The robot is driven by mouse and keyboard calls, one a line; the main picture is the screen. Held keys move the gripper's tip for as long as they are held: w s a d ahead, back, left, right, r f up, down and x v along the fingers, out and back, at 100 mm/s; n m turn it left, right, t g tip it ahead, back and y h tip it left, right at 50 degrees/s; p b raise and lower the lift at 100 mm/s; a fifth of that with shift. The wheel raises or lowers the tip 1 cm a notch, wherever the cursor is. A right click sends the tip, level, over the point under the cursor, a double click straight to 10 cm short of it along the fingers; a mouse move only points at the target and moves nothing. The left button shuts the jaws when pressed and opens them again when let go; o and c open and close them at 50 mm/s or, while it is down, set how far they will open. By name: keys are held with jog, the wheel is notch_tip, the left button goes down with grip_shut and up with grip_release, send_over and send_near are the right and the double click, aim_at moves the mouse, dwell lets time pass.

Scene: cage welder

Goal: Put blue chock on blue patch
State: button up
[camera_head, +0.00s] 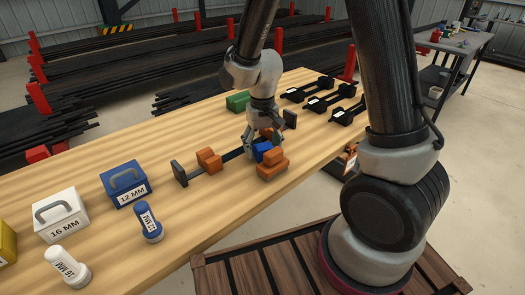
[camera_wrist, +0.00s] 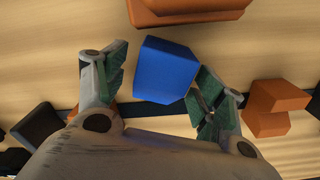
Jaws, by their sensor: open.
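The blue chock (camera_head: 264,152) is a small block near the middle of the wooden table, close beside orange blocks. In the wrist view, the blue chock (camera_wrist: 165,70) lies between the two spread fingers of my gripper (camera_wrist: 160,64). The right finger is very close to its side and a gap shows at the left finger. I cannot tell whether either finger touches it. In the head view, my gripper (camera_head: 257,143) points down over the table and partly hides the chock. I do not make out a blue patch in either view.
A dark bar with end plates (camera_head: 180,173) runs under my gripper. An orange block (camera_head: 209,160) stands at the bar, and stacked orange blocks (camera_head: 272,168) stand in front. A green block (camera_head: 237,101) and black clamps (camera_head: 318,103) lie behind. A blue 12 MM box (camera_head: 126,185) stands left.

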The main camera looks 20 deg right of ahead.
jog(key=c, duration=1.2)
